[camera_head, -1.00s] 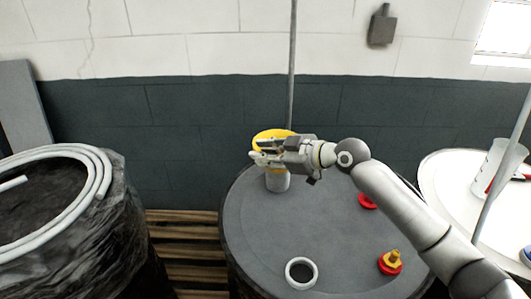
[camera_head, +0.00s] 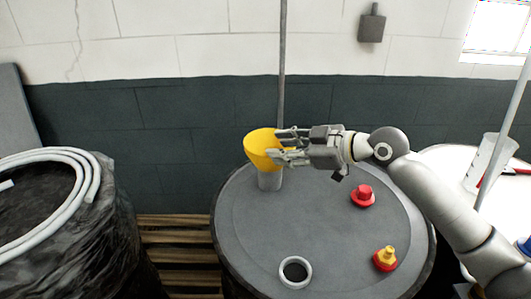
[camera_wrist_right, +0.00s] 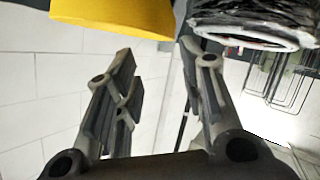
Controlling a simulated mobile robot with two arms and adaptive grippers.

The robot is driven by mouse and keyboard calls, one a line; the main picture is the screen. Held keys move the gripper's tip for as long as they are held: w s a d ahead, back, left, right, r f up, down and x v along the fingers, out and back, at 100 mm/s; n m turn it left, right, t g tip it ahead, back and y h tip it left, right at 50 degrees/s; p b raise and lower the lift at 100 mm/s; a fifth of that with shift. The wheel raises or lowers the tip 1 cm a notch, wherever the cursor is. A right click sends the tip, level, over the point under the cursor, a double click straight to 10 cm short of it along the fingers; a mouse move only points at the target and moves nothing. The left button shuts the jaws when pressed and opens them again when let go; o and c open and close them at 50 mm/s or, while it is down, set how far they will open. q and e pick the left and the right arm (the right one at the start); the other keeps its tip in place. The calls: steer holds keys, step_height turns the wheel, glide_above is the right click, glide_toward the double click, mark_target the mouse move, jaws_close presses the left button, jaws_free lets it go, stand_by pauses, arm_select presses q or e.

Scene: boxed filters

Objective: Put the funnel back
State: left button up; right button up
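The yellow funnel (camera_head: 262,149) sits upright with its narrow end down in a light grey holder (camera_head: 270,181) at the back left of the grey drum top. My right gripper (camera_head: 279,145) is just right of the funnel, fingers pointing left towards it. Its fingers are spread with nothing between them. In the right wrist view the gripper (camera_wrist_right: 158,85) is also open and empty, and part of the funnel (camera_wrist_right: 115,15) shows beyond it at upper left. In the head view the fingertips overlap the funnel's right edge; I cannot tell if they touch. My left gripper is not in view.
The drum top (camera_head: 320,225) bears a red cap (camera_head: 362,196), a red and yellow cap (camera_head: 386,258) and an open ring-shaped port (camera_head: 295,272). A black-wrapped drum with a coiled hose (camera_head: 90,178) stands left. A white drum top with a beaker (camera_head: 490,163) stands right.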

steer(key=shift+b+v, duration=0.35)
steer(key=shift+v, duration=1.6)
